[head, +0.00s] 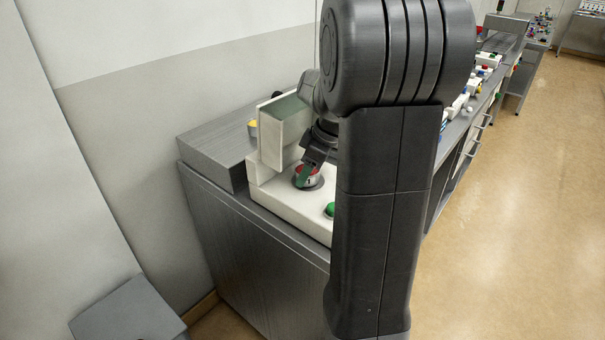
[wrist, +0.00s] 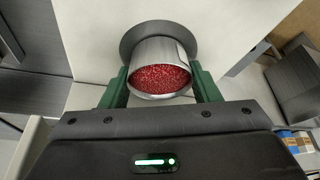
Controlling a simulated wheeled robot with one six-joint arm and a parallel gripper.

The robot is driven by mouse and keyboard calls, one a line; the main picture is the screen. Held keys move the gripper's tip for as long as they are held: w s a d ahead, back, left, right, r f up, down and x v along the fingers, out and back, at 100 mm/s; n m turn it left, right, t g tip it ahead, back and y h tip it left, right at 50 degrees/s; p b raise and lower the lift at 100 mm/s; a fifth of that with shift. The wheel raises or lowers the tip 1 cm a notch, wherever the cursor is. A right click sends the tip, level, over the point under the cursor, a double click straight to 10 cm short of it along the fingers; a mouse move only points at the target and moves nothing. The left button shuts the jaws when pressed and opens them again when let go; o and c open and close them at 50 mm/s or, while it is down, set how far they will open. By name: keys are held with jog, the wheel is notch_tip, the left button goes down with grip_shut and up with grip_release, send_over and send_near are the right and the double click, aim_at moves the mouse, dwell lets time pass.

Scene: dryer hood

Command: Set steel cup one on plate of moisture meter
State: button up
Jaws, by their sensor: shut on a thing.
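The steel cup (wrist: 160,55) is filled with red granules and sits between the green fingers of my gripper (wrist: 161,88), which is shut on it. In the wrist view the cup is in front of a round dark grey plate (wrist: 130,38) on the white moisture meter (wrist: 90,25). In the head view the cup (head: 309,182) is at the plate, and I cannot tell whether its base touches. The meter (head: 285,207) has an upright screen housing (head: 270,148) and a green button (head: 330,209). My gripper (head: 307,177) comes down from above; my arm hides the meter's right part.
The meter stands on a grey wood-grain cabinet (head: 245,240) beside a raised grey block (head: 210,150). A yellow-topped item (head: 252,124) is behind the screen housing. Several small items line the bench (head: 470,100) at the right. The floor (head: 500,220) is clear.

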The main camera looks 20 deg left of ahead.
jog(key=shift+d, duration=0.1)
jog(key=shift+f, duration=0.2)
jog(key=o, duration=1.1)
jog(key=shift+r, duration=0.1)
jog(key=shift+r, duration=0.2)
jog(key=v, duration=1.2)
